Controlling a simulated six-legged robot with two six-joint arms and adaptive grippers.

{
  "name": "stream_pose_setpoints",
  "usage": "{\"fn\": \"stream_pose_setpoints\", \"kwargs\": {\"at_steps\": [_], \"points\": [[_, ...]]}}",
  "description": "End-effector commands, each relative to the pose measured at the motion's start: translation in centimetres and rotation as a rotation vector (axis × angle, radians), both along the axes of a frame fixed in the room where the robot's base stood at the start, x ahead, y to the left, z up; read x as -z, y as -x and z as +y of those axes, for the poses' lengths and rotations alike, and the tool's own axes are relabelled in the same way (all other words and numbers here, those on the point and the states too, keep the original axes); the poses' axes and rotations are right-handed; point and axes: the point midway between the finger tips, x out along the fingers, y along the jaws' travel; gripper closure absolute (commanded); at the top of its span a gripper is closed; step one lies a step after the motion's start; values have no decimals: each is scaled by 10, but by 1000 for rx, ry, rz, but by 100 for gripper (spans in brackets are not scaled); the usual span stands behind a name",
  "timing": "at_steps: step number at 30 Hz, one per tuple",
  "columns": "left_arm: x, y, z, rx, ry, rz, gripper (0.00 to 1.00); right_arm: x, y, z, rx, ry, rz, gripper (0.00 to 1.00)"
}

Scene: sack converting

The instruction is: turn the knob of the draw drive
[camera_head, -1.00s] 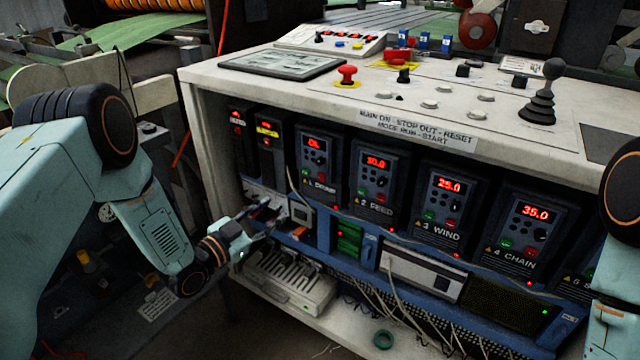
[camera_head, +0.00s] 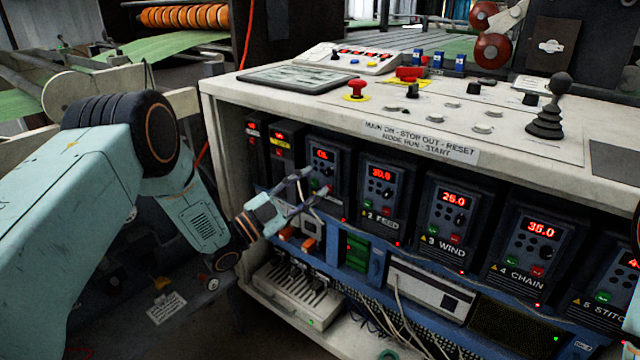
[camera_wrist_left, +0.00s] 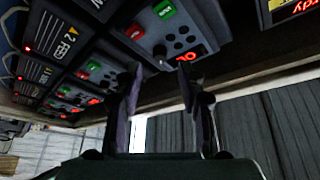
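The draw drive (camera_head: 321,156) is the dark unit with a red "OL" display, third from the left in the cabinet row. Its lower part is partly hidden by my left gripper (camera_head: 316,182), whose fingers are spread in front of the panel. In the left wrist view my left gripper (camera_wrist_left: 159,70) is open and empty. The drive's round grey knob (camera_wrist_left: 160,51) shows just beyond and between the fingertips, near a red button (camera_wrist_left: 135,30), a green button (camera_wrist_left: 164,8) and the red display (camera_wrist_left: 190,55). I cannot tell whether the fingers touch it. My right gripper is out of view.
The feed drive (camera_head: 382,190), wind drive (camera_head: 447,215) and chain drive (camera_head: 527,245) stand to the right. The worktop above carries a red emergency button (camera_head: 356,89) and a black joystick (camera_head: 548,110). A blue rail with wiring runs below the drives.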

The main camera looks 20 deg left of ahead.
Motion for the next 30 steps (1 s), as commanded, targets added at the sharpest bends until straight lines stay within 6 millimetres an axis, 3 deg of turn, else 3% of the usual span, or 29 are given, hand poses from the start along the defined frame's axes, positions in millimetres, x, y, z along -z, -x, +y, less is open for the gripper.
{"fn": "stream_pose_setpoints", "kwargs": {"at_steps": [6, 17, 30], "points": [[-6, -17, -15, 1, -1, 0, 61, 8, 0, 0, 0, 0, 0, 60], [-8, -20, -19, -2, 0, 2, 61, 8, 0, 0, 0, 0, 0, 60], [-8, -20, -19, -1, 1, 2, 99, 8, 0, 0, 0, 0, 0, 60]]}}
